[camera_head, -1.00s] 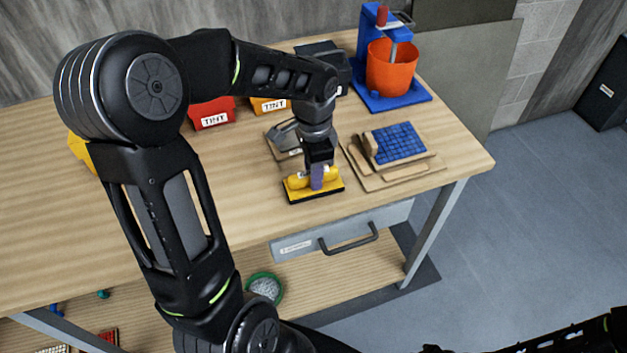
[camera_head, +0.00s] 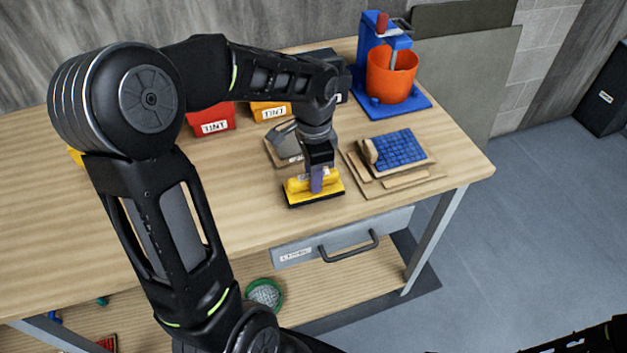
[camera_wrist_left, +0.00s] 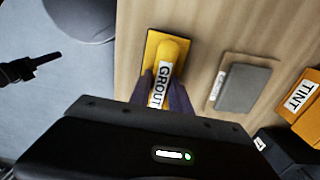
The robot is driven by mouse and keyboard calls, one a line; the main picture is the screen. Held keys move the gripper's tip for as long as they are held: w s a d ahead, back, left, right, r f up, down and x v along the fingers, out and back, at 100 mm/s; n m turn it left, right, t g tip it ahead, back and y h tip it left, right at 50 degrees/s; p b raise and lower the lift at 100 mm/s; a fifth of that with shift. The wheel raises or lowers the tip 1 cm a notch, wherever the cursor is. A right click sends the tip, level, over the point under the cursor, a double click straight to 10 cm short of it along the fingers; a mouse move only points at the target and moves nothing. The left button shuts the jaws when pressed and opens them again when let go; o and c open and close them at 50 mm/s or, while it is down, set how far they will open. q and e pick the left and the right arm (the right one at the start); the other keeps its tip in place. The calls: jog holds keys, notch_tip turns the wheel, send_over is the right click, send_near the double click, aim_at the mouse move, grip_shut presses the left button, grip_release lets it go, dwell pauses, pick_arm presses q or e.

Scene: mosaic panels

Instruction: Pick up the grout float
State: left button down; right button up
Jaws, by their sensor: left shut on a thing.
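The grout float has a yellow handle and plate on a black base (camera_head: 314,194). It is near the front edge of the wooden table, toward its right end. In the left wrist view the yellow float (camera_wrist_left: 173,49) shows a white label reading GROUT. My left gripper (camera_head: 317,184) points down over the float and is shut on its handle. In the left wrist view its purple-grey fingers (camera_wrist_left: 163,92) sit on both sides of the handle. I cannot tell whether the base is clear of the table.
A grey block (camera_head: 285,148) lies behind the float. A wooden frame with blue mosaic tiles (camera_head: 401,149) is to the right. Red (camera_head: 211,120) and orange (camera_head: 270,110) TINT boxes stand behind. A blue stand holds an orange bucket (camera_head: 391,77). The table's left front is clear.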

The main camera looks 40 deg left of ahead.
pick_arm(q)
notch_tip(320, 180, up, 9)
jog(key=shift+f+b, duration=0.1)
jog(key=shift+b, duration=0.35)
jog(key=c, duration=1.8)
grip_release()
grip_shut()
